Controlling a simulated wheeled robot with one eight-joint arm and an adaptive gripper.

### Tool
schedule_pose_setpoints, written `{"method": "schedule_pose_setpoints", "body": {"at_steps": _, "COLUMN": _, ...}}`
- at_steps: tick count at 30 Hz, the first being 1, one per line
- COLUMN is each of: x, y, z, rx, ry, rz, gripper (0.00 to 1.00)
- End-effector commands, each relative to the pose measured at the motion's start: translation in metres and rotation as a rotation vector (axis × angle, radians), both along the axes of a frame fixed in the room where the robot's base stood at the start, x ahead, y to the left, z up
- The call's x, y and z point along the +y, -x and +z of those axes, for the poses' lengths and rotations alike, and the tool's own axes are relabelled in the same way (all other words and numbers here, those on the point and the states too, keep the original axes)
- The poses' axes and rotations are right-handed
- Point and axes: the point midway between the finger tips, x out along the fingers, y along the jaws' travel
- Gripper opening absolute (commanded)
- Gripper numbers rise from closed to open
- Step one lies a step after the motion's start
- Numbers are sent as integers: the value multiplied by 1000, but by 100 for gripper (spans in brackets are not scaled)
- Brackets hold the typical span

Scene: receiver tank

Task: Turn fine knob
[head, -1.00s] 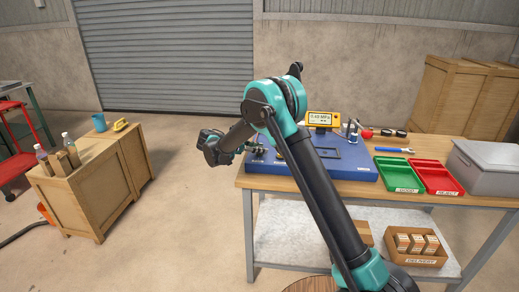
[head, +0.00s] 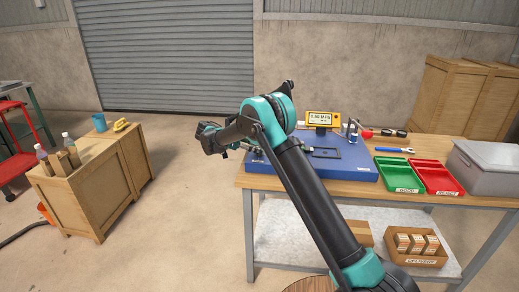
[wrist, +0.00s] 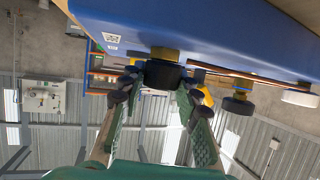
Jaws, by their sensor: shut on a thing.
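In the wrist view my gripper (wrist: 158,88) is shut on a black knob (wrist: 161,74) with a brass collar, at the edge of the blue panel (wrist: 215,38). One finger lies on each side of it. A second black knob (wrist: 238,104) and a white knob (wrist: 300,97) are to its right, untouched. No label shows which knob is the fine one. In the head view my gripper (head: 243,147) is at the left end of the blue panel (head: 345,169), and my arm hides the knobs there. The yellow gauge (head: 322,119) stands behind, its MPa digits hard to read.
The workbench (head: 450,199) also holds a green tray (head: 400,178), a red tray (head: 441,180), a grey bin (head: 487,168) and a blue-handled tool (head: 394,150). A wooden crate (head: 85,190) stands to the left. Bare floor lies between the crate and the bench.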

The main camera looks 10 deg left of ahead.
Motion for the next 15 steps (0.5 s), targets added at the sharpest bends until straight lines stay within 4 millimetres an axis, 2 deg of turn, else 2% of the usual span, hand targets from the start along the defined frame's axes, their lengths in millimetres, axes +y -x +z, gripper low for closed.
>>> {"method": "schedule_pose_setpoints", "body": {"at_steps": 4, "x": 0, "y": 1, "z": -2, "rx": 3, "ry": -2, "rz": 0, "gripper": 3}}
{"method": "schedule_pose_setpoints", "body": {"at_steps": 5, "x": 0, "y": 1, "z": -2, "rx": 3, "ry": -2, "rz": 0, "gripper": 33}}
{"method": "schedule_pose_setpoints", "body": {"at_steps": 9, "x": 0, "y": 0, "z": -1, "rx": 2, "ry": -2, "rz": 1, "gripper": 50}}
{"method": "schedule_pose_setpoints", "body": {"at_steps": 10, "x": 0, "y": 0, "z": -1, "rx": 2, "ry": -2, "rz": 1, "gripper": 54}}
{"method": "schedule_pose_setpoints", "body": {"at_steps": 15, "x": 0, "y": 0, "z": -1, "rx": 1, "ry": -1, "rz": 0, "gripper": 54}}
